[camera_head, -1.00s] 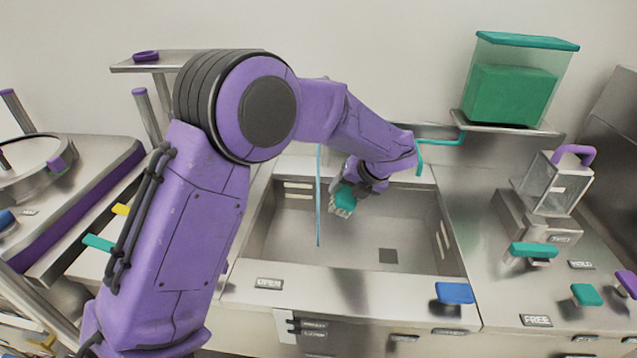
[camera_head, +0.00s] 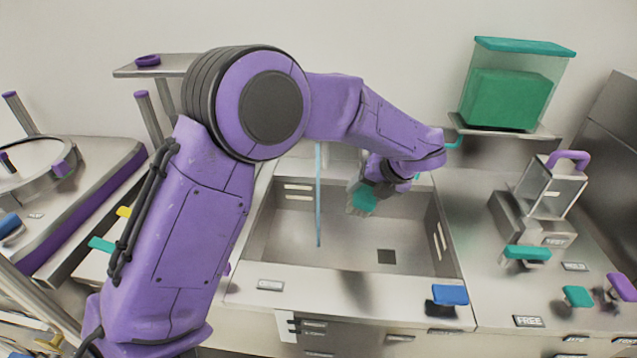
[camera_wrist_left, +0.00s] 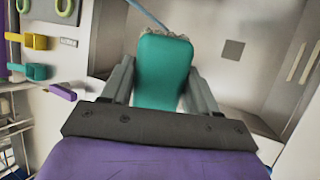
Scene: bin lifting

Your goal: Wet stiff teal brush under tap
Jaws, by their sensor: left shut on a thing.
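The teal brush (camera_head: 362,200) is in my left gripper (camera_head: 374,186), over the sink basin. In the wrist view, the brush (camera_wrist_left: 163,70) has its teal back toward the camera, between the two grey fingers of my left gripper (camera_wrist_left: 162,84). Pale bristles show at its far end. A thin blue water stream (camera_head: 318,200) falls into the sink left of the brush, with a gap between them in the head view. The stream (camera_wrist_left: 146,13) passes near the brush's far end in the wrist view. The teal tap pipe (camera_head: 453,144) is mostly hidden behind my arm. My right gripper is out of view.
The steel sink (camera_head: 290,265) has a dark square drain (camera_head: 387,257). A blue handle (camera_head: 450,294) is at its front right edge. A clear bin with green contents (camera_head: 505,95) stands on a shelf at right. A grater-like box (camera_head: 550,190) stands on the right counter.

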